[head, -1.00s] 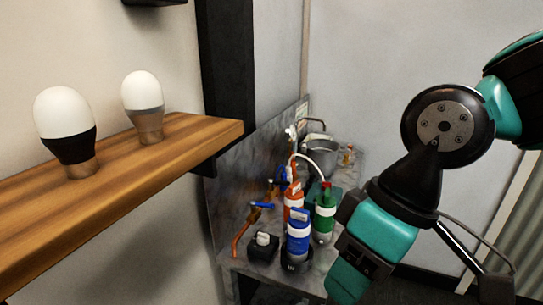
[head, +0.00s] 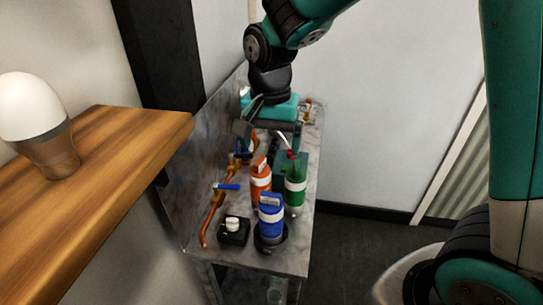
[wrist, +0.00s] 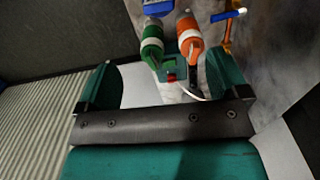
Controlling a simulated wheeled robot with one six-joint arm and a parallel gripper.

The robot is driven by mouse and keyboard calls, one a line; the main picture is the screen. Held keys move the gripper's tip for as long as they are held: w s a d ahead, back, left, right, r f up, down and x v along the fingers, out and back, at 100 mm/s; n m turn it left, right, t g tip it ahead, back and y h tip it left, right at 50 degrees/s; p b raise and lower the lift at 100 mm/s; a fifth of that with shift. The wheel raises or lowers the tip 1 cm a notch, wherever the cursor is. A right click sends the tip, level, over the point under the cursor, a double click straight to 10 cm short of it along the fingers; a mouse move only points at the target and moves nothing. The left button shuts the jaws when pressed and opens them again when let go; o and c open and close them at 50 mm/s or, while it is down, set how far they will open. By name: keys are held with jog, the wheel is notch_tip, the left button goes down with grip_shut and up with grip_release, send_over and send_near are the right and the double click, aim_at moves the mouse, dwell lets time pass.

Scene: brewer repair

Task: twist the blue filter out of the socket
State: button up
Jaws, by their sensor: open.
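The blue filter (head: 271,217) has a white band and stands upright in a dark round socket (head: 270,244) at the near end of the grey counter. In the wrist view the blue filter (wrist: 157,7) is cut off by the top edge. My gripper (head: 270,130) is over the back part of the counter, behind and above the filters. In the wrist view its two teal fingers stand wide apart with nothing between them that I can see held. It is apart from the blue filter.
An orange filter (head: 260,181) and a green filter (head: 295,187) stand close behind the blue one. A black box with a white knob (head: 233,229) is left of it. A copper pipe with a blue-handled valve (head: 227,187) runs along the wall. A wooden shelf (head: 110,165) holds a bulb (head: 40,125).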

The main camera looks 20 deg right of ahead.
aim_at(273, 194)
notch_tip(273, 194, down, 17)
jog(key=p, duration=0.3)
jog(key=shift+s, duration=0.1)
jog(key=shift+c, duration=0.4)
jog(key=shift+r, duration=0.1)
jog(key=c, duration=1.1)
jog(key=o, duration=0.4)
jog(key=shift+c, duration=0.9)
jog(key=m, duration=0.9)
jog(key=shift+s+d, duration=0.1)
jog(key=shift+s, duration=0.05)
jog(key=m, duration=0.4)
jog(key=shift+s+m, duration=0.1)
jog(key=shift+m, duration=0.3)
jog(key=m, duration=0.3)
jog(key=shift+s+m, duration=0.1)
jog(key=shift+m, duration=0.3)
